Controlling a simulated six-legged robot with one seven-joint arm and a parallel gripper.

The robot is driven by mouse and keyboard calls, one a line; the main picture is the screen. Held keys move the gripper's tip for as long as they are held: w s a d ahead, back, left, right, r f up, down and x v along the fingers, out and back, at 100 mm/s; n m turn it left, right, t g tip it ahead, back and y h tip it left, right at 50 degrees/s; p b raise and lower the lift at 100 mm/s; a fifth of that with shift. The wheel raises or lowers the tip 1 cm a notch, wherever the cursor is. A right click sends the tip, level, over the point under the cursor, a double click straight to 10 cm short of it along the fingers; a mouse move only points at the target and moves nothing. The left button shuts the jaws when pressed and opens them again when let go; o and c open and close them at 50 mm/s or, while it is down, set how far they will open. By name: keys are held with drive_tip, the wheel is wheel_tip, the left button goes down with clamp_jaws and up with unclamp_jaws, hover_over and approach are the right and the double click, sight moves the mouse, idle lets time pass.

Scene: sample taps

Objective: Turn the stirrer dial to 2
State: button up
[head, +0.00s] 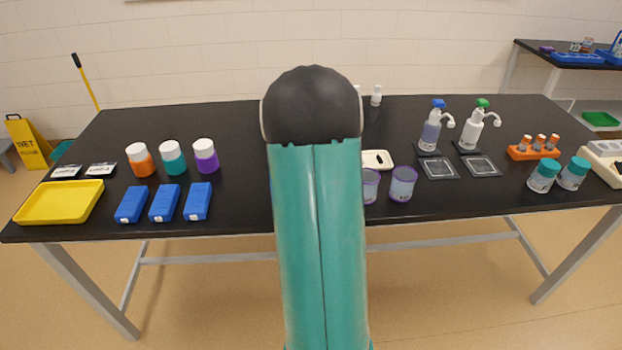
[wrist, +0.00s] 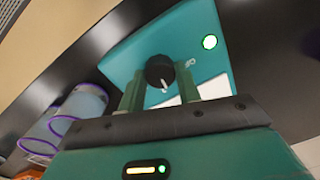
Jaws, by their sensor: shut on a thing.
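In the wrist view, the stirrer (wrist: 135,60) is a teal box with a white face below, seen tilted. Its round black dial (wrist: 158,66) carries a white pointer line, which points down toward my gripper and slightly right. My gripper (wrist: 160,82) has one finger on each side of the dial and is shut on it. The dial's numbers are not legible. In the head view, my arm hides the stirrer and gripper.
Two purple-rimmed cups (head: 402,184) stand close to the right of my arm; they also show in the wrist view (wrist: 84,102). A white item (head: 377,160) lies behind them. Pump bottles (head: 431,130) stand farther right. Blue boxes (head: 164,203) and a yellow tray (head: 60,202) lie left.

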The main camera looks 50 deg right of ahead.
drive_tip(key=shift+m, duration=1.5)
drive_tip(key=o, duration=1)
drive_tip(key=shift+c, duration=0.2)
wheel_tip(320, 180, up, 14)
drive_tip(key=shift+s, duration=0.4)
drive_tip(key=shift+f, duration=0.1)
